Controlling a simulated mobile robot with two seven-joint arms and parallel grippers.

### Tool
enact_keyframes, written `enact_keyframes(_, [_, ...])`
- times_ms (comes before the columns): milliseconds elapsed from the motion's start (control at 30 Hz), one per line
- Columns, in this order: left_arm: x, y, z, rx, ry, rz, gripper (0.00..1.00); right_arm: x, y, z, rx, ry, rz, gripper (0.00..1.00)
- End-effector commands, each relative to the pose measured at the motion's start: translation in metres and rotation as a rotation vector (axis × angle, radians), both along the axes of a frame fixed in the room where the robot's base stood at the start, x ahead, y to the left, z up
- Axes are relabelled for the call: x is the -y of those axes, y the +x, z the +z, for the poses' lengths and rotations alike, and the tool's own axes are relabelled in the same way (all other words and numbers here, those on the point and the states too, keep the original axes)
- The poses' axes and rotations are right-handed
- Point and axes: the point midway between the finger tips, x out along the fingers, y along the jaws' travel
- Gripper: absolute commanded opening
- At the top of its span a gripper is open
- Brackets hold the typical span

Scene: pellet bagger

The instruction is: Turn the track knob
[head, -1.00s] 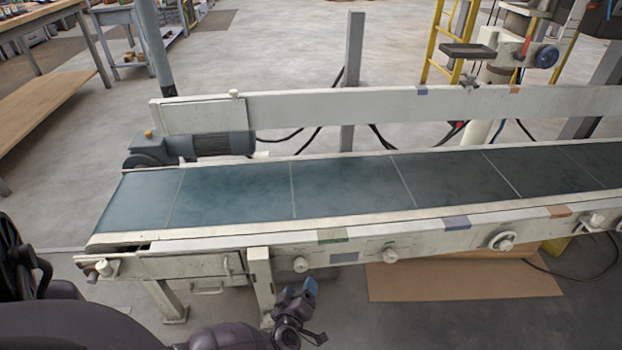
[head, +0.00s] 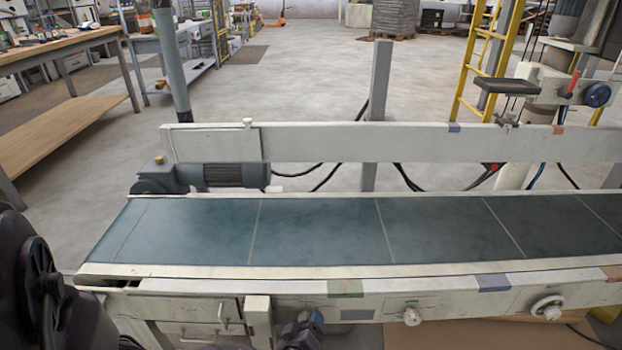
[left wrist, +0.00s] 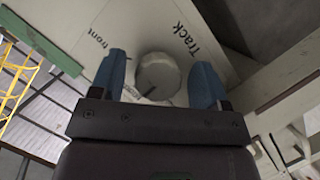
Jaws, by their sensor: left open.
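The track knob (left wrist: 157,76) is a round, pale knob with a dark pointer line, on a pale panel printed "Track" and "front" in the left wrist view. My left gripper (left wrist: 159,68) is open, with one blue finger on each side of the knob. A gap shows between the knob and each finger; I cannot tell whether they touch lower down. In the head view my left gripper (head: 310,325) is at the bottom edge, in front of the conveyor's near side, and the track knob cannot be made out there. My right gripper is not in view.
The conveyor belt (head: 320,232) crosses the head view. Its near rail carries another small knob (head: 412,316) and a handwheel (head: 547,307) to the right of my gripper. A drawer unit (head: 200,310) is to the left. Cardboard lies on the floor below.

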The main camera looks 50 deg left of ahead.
Motion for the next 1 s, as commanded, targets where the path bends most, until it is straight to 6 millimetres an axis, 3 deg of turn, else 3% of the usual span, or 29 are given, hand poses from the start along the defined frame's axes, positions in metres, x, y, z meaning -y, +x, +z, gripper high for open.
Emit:
enact_keyframes(367, [-0.0016,0.0024,-0.0005,0.002,0.000,0.000,0.69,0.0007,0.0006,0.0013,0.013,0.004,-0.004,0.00])
enact_keyframes(700, [-0.0014,0.0022,-0.0007,0.001,0.001,0.001,0.20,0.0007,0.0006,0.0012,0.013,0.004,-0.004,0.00])
enact_keyframes(1000, [-0.0009,0.0042,0.0030,-0.021,0.022,0.001,0.20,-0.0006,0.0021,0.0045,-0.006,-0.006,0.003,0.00])
